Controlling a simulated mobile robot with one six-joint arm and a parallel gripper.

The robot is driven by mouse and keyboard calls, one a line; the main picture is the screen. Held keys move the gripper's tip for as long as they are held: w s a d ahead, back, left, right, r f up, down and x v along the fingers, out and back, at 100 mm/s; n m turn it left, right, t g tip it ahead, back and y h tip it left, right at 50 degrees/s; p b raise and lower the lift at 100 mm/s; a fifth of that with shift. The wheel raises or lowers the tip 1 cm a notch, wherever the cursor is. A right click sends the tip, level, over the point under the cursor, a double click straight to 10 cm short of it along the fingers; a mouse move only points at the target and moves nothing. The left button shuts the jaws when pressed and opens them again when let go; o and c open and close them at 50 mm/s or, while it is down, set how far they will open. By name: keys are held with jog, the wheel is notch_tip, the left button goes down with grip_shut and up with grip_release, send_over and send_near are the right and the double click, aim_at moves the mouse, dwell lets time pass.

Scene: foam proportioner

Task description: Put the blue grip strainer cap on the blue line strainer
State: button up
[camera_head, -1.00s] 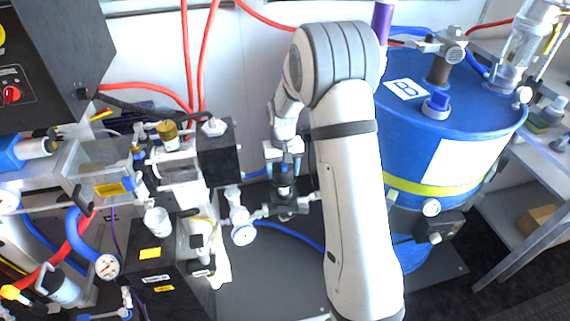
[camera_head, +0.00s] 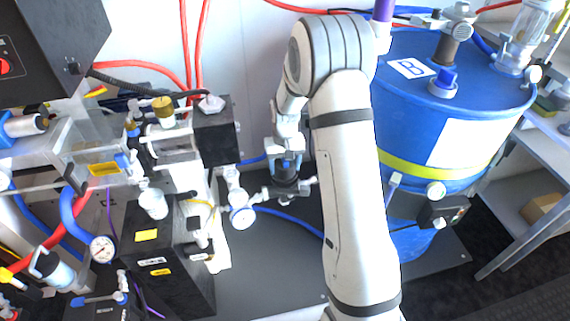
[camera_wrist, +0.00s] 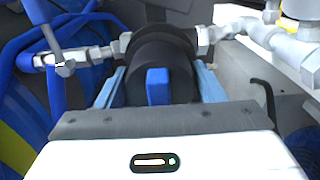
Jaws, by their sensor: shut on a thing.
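The black round strainer cap (camera_wrist: 140,84) with its upright blue grip (camera_wrist: 158,87) sits between the two blue fingers of my gripper (camera_wrist: 158,90) in the wrist view. The gripper is shut on the cap's sides. Directly beyond the cap is the dark round body of the line strainer (camera_wrist: 178,46), with metal pipe fittings on both sides. The cap lines up closely with it; I cannot tell whether it is seated. In the head view, my gripper (camera_head: 287,164) points down at the dark strainer (camera_head: 287,187), and the cap is not clearly distinguishable there.
A blue drum (camera_head: 420,120) marked B stands right of my arm. A pressure gauge (camera_head: 243,217) and a black pump block (camera_head: 165,250) are left of the strainer. Blue hoses (camera_wrist: 35,50) lie left in the wrist view. The dark base plate (camera_head: 275,265) has bare room in front.

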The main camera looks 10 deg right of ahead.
jog(key=shift+f, duration=0.2)
jog(key=o, duration=1.1)
jog(key=shift+o, duration=0.2)
notch_tip(320, 180, up, 8)
jog(key=shift+f, duration=0.1)
jog(key=s+r+t+p, duration=0.1)
jog(key=s+r+p, duration=0.3)
jog(key=s+r, duration=0.7)
jog(key=s+r+t+p, duration=0.1)
jog(key=s+r+p, duration=0.4)
jog(key=s+r, duration=0.7)
jog(key=s, duration=0.5)
jog(key=shift+t, duration=0.3)
